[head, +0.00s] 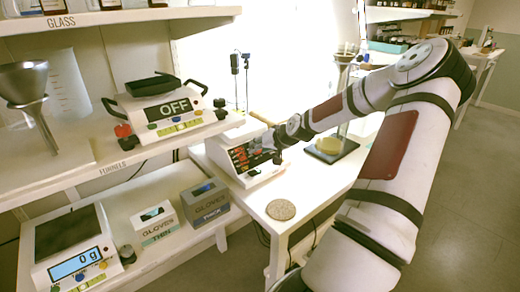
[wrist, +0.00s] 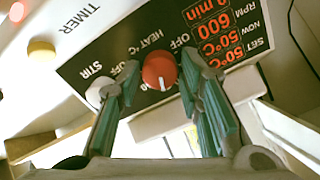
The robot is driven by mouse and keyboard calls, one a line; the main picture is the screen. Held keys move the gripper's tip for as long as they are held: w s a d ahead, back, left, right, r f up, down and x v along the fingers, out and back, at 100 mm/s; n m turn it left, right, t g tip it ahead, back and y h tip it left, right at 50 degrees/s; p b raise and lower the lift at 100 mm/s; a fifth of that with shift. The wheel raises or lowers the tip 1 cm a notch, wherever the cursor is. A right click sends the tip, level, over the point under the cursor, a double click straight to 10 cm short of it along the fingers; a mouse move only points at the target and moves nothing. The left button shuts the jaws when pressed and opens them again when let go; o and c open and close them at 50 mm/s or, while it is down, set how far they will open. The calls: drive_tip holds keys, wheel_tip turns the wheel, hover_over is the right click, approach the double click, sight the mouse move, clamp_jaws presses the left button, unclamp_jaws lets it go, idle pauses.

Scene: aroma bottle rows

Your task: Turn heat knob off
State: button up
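The hotplate stirrer (head: 246,160) stands on the white table, and my gripper (head: 277,152) reaches its front panel from the right. In the wrist view the panel appears upside down. The red heat knob (wrist: 160,73) sits beside the words HEAT and OFF. My gripper (wrist: 160,76) is open, with one green-padded finger on each side of the red knob and a narrow gap showing at each side. The red display (wrist: 212,35) reads set 50°C, now 50°C, 600 RPM and 0 min. The knob's exact pointer direction is hard to tell.
A white stir knob (wrist: 100,91) is close to the left finger, and a yellow timer knob (wrist: 41,50) is farther left. A round cork mat (head: 281,209) lies on the table.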

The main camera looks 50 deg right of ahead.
clamp_jaws()
drive_tip(key=shift+p, duration=0.4)
drive_tip(key=n+p, duration=0.4)
drive_tip(key=n, duration=0.1)
drive_tip(key=shift+a+r+p, duration=0.1)
drive_tip(key=shift+r+p, duration=0.05)
drive_tip(key=shift+p, duration=0.25)
drive_tip(key=n+p, duration=0.4)
drive_tip(key=n, duration=0.2)
drive_tip(key=n+p, duration=0.1)
drive_tip(key=n, duration=0.5)
drive_tip(key=shift+a+f+n, duration=0.1)
drive_tip(key=shift+f+n, duration=0.1)
drive_tip(key=shift+n, duration=0.1)
drive_tip(key=n+b, duration=0.2)
drive_tip(key=n, duration=0.3)
drive_tip(key=shift+n, duration=0.7)
